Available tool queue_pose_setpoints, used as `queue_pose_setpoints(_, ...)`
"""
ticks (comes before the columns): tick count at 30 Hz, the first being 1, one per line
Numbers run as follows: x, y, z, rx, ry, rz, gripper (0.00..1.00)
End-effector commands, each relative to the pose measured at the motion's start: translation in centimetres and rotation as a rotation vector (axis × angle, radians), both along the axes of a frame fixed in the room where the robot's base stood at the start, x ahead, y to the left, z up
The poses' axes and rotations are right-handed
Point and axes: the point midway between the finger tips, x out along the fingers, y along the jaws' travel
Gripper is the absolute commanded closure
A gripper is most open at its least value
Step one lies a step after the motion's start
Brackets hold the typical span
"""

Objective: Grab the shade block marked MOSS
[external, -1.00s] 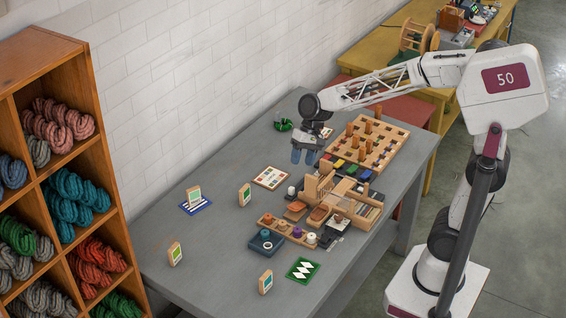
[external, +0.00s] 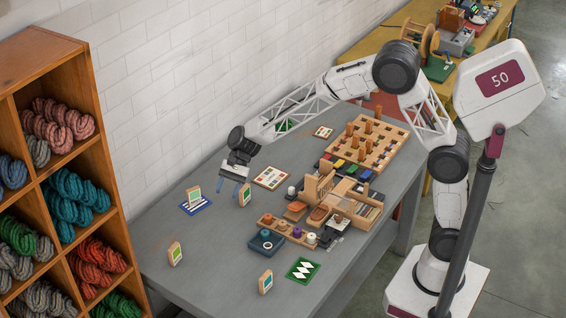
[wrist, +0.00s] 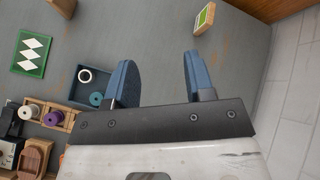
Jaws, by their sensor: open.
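Several small upright wooden blocks with greenish faces stand on the grey table; their lettering is too small to read, so I cannot tell which is MOSS. One is at the front left (external: 175,254), with a bright green patch in the wrist view (wrist: 204,18). One is at the front (external: 266,282), its edge at the top of the wrist view (wrist: 62,5).
A blue tray with rings (external: 266,243), a spool rack (external: 288,231) and a wooden organiser (external: 345,200) stand to the right. A green diamond card (external: 303,271) lies in front. A pegboard (external: 368,145) is behind. The front-left table is mostly clear.

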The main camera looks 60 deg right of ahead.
Motion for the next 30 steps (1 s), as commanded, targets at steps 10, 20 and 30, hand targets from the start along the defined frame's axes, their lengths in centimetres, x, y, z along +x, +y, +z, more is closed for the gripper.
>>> queue_pose_setpoints(10,5.4,6.3,-6.3,0.104,0.174,-0.118,0.51)
queue_pose_setpoints(20,9.3,11.6,-12.4,0.192,0.328,-0.222,0.51)
queue_pose_setpoints(30,10.6,13.4,-14.7,0.225,0.386,-0.263,0.51)
